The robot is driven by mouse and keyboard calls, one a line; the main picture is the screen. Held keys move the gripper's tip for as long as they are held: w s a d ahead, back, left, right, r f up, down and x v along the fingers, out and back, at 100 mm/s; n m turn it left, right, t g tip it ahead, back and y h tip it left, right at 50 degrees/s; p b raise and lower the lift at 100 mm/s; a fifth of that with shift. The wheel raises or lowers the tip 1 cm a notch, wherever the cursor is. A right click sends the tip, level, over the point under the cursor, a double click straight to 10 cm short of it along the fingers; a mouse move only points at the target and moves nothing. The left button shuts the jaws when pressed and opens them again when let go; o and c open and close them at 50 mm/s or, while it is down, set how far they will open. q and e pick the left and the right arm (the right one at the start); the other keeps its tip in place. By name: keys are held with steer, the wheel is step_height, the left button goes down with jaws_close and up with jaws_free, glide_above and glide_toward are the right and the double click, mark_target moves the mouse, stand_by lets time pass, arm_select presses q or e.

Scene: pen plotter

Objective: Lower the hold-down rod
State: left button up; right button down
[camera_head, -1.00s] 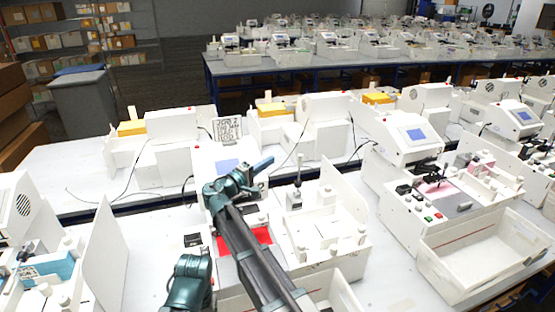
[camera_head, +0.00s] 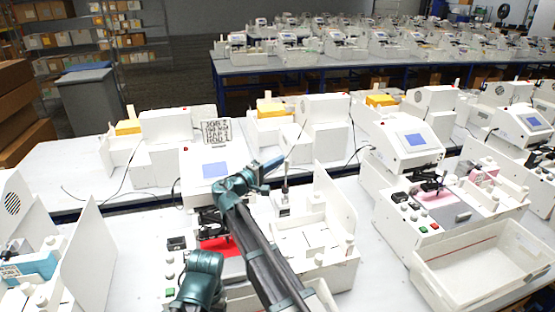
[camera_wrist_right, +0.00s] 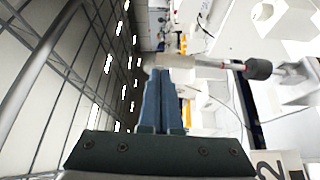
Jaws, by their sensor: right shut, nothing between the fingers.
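The pen plotter is the white machine with a small blue screen (camera_head: 215,170) and a red sheet (camera_head: 217,244). Its slim rod (camera_head: 285,187) stands upright at the right of the screen, with a dark collar low on it. My right gripper (camera_head: 282,158) is shut and empty, its blue fingers close to the rod's upper part. In the right wrist view, the rod's dark collar (camera_wrist_right: 258,69) and pale shaft (camera_wrist_right: 205,63) run sideways just beyond the fingertips (camera_wrist_right: 161,70). I cannot tell whether they touch.
A white upright panel (camera_head: 333,208) stands right of the rod. A similar plotter (camera_head: 403,137) with an open white tray (camera_head: 480,262) is farther right. My arm covers part of the plotter's front. A thin cable rises near the rod.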

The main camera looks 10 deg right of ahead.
arm_select(q)
steer(key=shift+w+d, duration=0.1)
steer(key=shift+w, duration=0.05)
steer(key=shift+f, duration=0.1)
arm_select(e)
steer(key=shift+d+f, duration=0.1)
arm_select(q)
step_height(320, 180, down, 16)
steer(key=b, duration=1.6)
steer(key=shift+f+b, duration=0.25)
steer(key=shift+b, duration=0.05)
steer(key=shift+f+b, duration=0.8)
arm_select(e)
steer(key=s+f+m+g+h, duration=0.2)
steer(key=s+f+m+h, duration=0.4)
steer(key=s+f+m, duration=0.3)
steer(key=shift+s+d+m+g, duration=0.2)
steer(key=shift+s+m+g, duration=0.1)
steer(key=shift+s+m, duration=2.2)
arm_select(q)
steer(key=shift+f, duration=0.1)
arm_select(e)
steer(key=shift+s+f+n, duration=0.2)
steer(key=shift+s+n, duration=0.05)
steer(key=shift+n, duration=0.05)
